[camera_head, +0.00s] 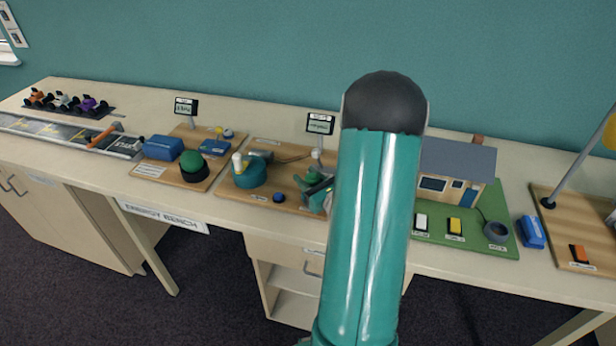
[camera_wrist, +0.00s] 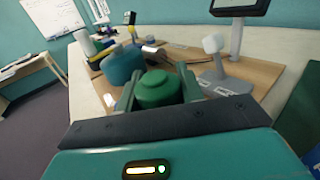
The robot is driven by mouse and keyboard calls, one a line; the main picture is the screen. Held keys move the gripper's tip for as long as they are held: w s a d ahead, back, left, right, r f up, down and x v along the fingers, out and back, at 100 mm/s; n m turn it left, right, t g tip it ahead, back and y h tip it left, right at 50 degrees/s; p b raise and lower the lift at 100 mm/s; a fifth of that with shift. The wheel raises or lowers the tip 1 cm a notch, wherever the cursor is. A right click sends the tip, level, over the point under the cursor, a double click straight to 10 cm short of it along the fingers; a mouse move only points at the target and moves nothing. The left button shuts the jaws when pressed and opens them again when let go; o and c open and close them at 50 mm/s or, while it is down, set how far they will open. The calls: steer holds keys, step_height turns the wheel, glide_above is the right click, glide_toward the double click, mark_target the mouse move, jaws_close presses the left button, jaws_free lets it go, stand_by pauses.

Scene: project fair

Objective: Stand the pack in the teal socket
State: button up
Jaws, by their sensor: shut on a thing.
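My gripper (camera_wrist: 158,84) is shut on a green round pack (camera_wrist: 156,92) with a raised cap. The pack sits between the two fingers, and its lower part is hidden. A teal drum-shaped piece (camera_wrist: 121,66), which looks like the teal socket, stands just beyond and left of the pack in the wrist view. In the head view this teal piece (camera_head: 250,174) is on the middle wooden board, and my gripper (camera_head: 317,188) is to its right, partly hidden by my arm. I cannot tell whether the pack touches the board.
The middle board (camera_head: 228,188) also carries a blue button (camera_head: 279,197) and a small display (camera_head: 320,124). A green dome on a dark base (camera_head: 191,164) and a blue box (camera_head: 163,147) stand left. A model house (camera_head: 455,170) is right, behind my arm.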

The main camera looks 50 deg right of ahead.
steer(key=shift+f, duration=0.35)
steer(key=o, duration=0.7)
steer(key=shift+o, duration=0.2)
steer(key=shift+s+a, duration=0.3)
steer(key=shift+s, duration=1.5)
steer(key=shift+s+a, duration=0.3)
steer(key=shift+s, duration=1.55)
steer(key=shift+s+a, duration=0.3)
steer(key=shift+s, duration=1.5)
